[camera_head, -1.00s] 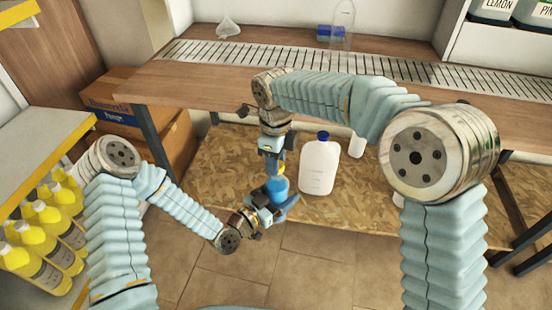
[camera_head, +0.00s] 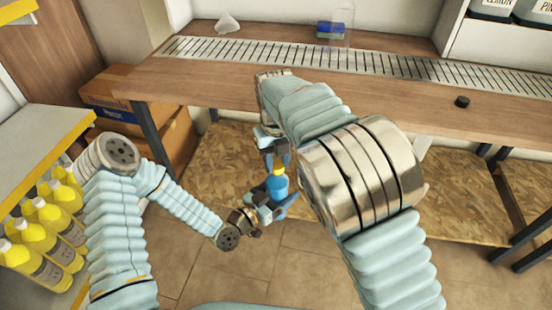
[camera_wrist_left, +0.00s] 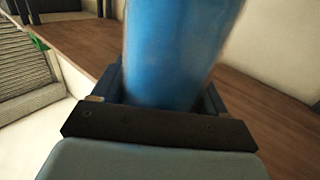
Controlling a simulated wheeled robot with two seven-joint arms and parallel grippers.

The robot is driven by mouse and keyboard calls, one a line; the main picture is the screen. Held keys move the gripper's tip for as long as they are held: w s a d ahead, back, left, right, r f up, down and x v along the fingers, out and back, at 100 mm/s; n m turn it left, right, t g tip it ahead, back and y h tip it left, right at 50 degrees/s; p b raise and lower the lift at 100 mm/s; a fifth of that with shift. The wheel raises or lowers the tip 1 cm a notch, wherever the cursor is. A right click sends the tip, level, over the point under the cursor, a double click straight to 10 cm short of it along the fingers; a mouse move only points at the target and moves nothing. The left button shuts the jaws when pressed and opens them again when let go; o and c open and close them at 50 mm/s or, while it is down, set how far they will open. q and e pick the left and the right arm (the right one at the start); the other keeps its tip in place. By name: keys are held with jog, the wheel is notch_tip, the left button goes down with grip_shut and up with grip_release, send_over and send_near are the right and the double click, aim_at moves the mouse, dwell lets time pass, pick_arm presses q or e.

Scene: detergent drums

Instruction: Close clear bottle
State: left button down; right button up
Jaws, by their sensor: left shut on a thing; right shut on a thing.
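A blue bottle (camera_head: 277,187) stands roughly upright in my left gripper (camera_head: 272,197), which is shut on it. Its blue body also fills the middle of the left wrist view (camera_wrist_left: 180,50). A yellow cap (camera_head: 279,170) shows at the bottle's top. My right gripper (camera_head: 278,158) is above the bottle, pointing down, shut on the yellow cap. Whether the cap is seated on the neck is too small to tell. A clear see-through bottle (camera_head: 348,25) stands on the table at the back, apart from both grippers.
A wooden table (camera_head: 200,84) with a slotted grille runs across the back. A white funnel-like piece (camera_head: 228,24), a blue box (camera_head: 329,30) and a small black disc (camera_head: 462,101) are on it. Yellow bottles (camera_head: 48,216) fill the left shelf. Cardboard boxes (camera_head: 120,88) sit below.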

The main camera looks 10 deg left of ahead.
jog(key=shift+s+d+f+m, duration=0.1)
jog(key=shift+f+m, duration=0.05)
jog(key=shift+m, duration=0.45)
jog(key=shift+s+d+f+m, duration=0.1)
jog(key=shift+f+m, duration=0.05)
jog(key=shift+m, duration=0.45)
jog(key=shift+w+a+r+m, duration=0.15)
jog(key=shift+w+r+m, duration=0.05)
jog(key=shift+r+m, duration=0.3)
jog(key=o, duration=1)
jog(key=shift+a+r, duration=0.1)
jog(key=shift+r, duration=2.2)
jog(key=shift+c, duration=0.3)
